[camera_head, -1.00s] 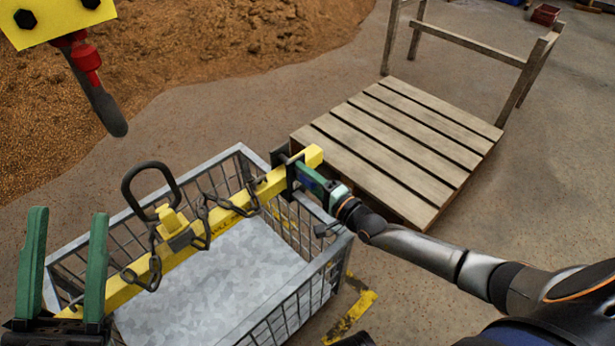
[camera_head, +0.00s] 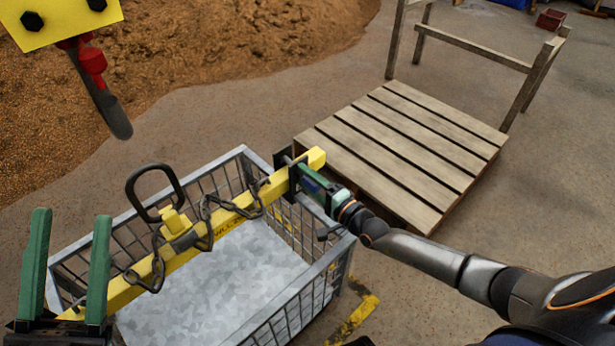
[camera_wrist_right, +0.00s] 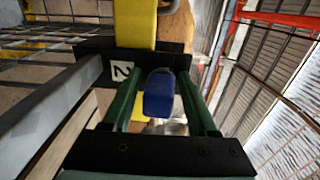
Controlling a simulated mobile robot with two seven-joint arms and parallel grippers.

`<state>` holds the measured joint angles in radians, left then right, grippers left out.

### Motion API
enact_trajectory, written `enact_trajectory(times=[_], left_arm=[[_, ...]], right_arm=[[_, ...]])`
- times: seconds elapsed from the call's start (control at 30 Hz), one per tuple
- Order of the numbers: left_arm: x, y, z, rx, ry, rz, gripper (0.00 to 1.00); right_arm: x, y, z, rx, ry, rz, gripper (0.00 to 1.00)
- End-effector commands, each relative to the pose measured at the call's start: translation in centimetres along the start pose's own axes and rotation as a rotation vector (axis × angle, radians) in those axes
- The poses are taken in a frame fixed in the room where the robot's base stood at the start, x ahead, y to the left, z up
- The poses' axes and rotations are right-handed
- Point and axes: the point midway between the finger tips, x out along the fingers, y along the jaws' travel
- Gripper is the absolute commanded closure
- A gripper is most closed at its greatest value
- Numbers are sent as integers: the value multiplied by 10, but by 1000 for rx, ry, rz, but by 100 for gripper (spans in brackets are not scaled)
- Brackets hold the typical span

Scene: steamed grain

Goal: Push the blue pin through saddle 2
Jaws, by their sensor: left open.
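Saddle 2 (camera_wrist_right: 92,68), a black bracket marked "2", holds the end of the yellow beam (camera_wrist_right: 136,25) on the basket's rim. In the head view, the saddle (camera_head: 281,158) is partly hidden by the beam. The blue pin (camera_wrist_right: 158,96) shows its rounded blue head at the saddle, between the green fingers of my right gripper (camera_wrist_right: 157,78). How deep the pin sits is hidden. In the head view my right gripper (camera_head: 308,180) is at the beam's right end. My left gripper (camera_head: 71,215) is open and empty at lower left.
The yellow beam carries chains (camera_head: 207,220) and a black lifting ring (camera_head: 153,190) across a wire basket (camera_head: 300,287). A slatted wooden platform (camera_head: 410,145) stands behind my right arm. Grain lies at the back left.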

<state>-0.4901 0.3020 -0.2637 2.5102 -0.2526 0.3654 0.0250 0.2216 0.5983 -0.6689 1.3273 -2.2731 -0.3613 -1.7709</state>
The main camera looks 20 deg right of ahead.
Motion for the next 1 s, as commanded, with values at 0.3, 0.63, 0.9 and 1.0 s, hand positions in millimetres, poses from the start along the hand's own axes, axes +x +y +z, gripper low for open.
enact_trajectory(times=[0.3, 0.63, 0.9, 1.0], left_arm=[[16, -11, -18, -17, 9, -9, 50], [25, -19, -32, -25, 26, -11, 50], [26, -20, -33, -25, 28, -10, 50], [27, -20, -33, -26, 29, -14, 50]], right_arm=[[-55, -8, 2, 0, -4, -10, 24], [-114, -4, 0, -2, 1, -10, 24], [-125, -3, -1, -2, 2, -12, 24], [-124, -3, -1, 2, 2, -12, 24]])
